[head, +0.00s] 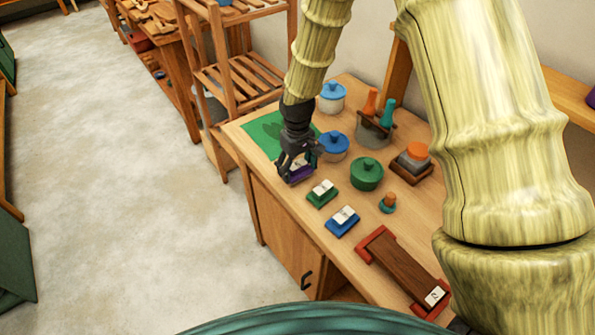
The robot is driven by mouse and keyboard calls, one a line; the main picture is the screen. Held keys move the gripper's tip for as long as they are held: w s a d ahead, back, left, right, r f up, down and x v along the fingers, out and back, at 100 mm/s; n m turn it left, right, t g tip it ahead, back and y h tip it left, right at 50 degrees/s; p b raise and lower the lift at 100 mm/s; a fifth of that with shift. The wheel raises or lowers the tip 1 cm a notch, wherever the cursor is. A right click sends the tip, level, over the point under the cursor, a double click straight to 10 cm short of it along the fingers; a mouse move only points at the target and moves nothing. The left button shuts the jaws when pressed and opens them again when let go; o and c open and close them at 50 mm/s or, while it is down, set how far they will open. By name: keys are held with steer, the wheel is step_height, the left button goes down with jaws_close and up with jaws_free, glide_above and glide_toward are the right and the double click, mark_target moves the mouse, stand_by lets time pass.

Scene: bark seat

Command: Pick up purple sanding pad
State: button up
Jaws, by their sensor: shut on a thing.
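The purple sanding pad (301,175) is at the left side of the wooden table, with a white label partly showing on top. My gripper (297,170) points down over it and is shut on it. The fingers hide much of the pad. I cannot tell whether the pad touches the table or is slightly raised. A green sanding pad (322,194) and a blue sanding pad (343,221), each with a white label, lie to the right and nearer.
A green mat (265,134) lies behind. A brown block with red ends (403,268) lies at the front right. Open floor (130,190) is left of the table (290,205).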

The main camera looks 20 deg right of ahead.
mark_target(298, 164)
steer(key=shift+r+b, duration=1)
steer(key=shift+r, duration=3.2)
